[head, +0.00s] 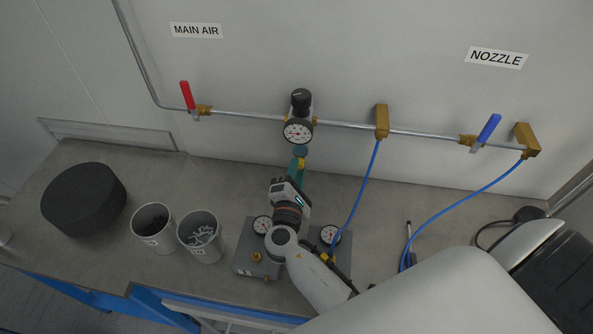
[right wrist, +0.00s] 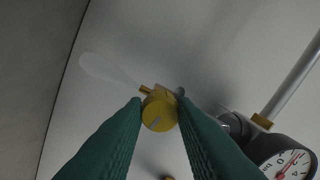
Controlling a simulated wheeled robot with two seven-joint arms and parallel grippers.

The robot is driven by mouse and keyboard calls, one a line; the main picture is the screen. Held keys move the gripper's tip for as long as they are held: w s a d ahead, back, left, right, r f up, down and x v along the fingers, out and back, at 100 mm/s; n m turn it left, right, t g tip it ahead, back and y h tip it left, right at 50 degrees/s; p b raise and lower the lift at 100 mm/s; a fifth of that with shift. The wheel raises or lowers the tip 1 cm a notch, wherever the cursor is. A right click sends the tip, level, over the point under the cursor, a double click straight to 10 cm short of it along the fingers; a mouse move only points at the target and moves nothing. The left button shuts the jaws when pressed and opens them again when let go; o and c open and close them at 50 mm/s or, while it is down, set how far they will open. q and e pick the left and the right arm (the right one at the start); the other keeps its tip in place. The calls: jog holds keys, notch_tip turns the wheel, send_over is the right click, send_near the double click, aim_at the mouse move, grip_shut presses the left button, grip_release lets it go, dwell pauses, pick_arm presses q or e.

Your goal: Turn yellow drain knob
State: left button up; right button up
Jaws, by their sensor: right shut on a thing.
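The yellow drain knob (right wrist: 158,113) shows in the right wrist view between the two green fingers of my right gripper (right wrist: 159,103). Both fingertips close on its sides, and a pale line marks its face. In the head view my right gripper (head: 299,166) reaches up below the regulator (head: 300,118) on the wall pipe. A small yellow part of the knob (head: 301,163) shows there, and the fingers hide most of the rest. The regulator's gauge (right wrist: 286,165) shows at the lower right in the wrist view. My left gripper is not in view.
On the wall pipe are a red lever (head: 187,96) under MAIN AIR and a blue lever (head: 489,128) under NOZZLE. Blue hoses (head: 358,199) hang to the bench. Two cups (head: 201,237) and a black round block (head: 83,198) stand left; a gauge box (head: 251,262) sits below my arm.

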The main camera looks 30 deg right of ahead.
jog(key=o, duration=1)
jog(key=shift+w, duration=0.1)
jog(key=b+v, duration=0.4)
jog(key=v, duration=0.8)
jog(key=shift+f, duration=0.1)
